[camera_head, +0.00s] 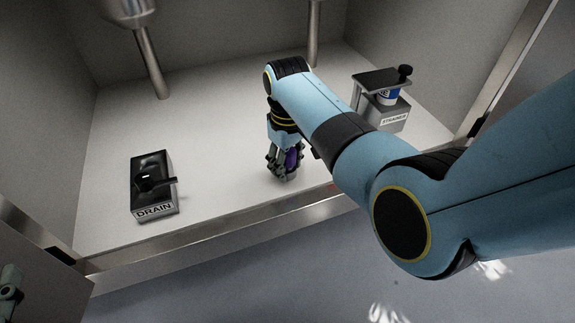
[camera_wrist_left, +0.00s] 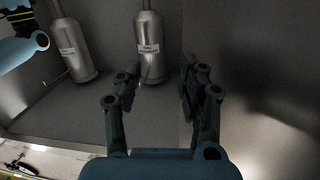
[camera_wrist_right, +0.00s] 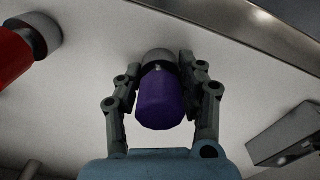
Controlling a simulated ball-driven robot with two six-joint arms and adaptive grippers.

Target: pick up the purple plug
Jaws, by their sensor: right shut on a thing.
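The purple plug (camera_head: 291,160) is between the fingers of my right gripper (camera_head: 284,172), low over the pale cabinet floor. In the right wrist view the plug (camera_wrist_right: 161,103) has a purple body and a grey far end, and the fingers of my right gripper (camera_wrist_right: 160,72) press on it from both sides. I cannot tell whether the plug touches the floor. My left gripper (camera_wrist_left: 160,78) is open and empty in the left wrist view, away from the plug.
A black box labelled DRAIN (camera_head: 153,187) stands at the left. A holder labelled STRAINER (camera_head: 387,110) with a blue and white item stands at the right. A metal edge (camera_head: 225,222) runs along the front. A red cylinder (camera_wrist_right: 18,57) lies near the plug.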

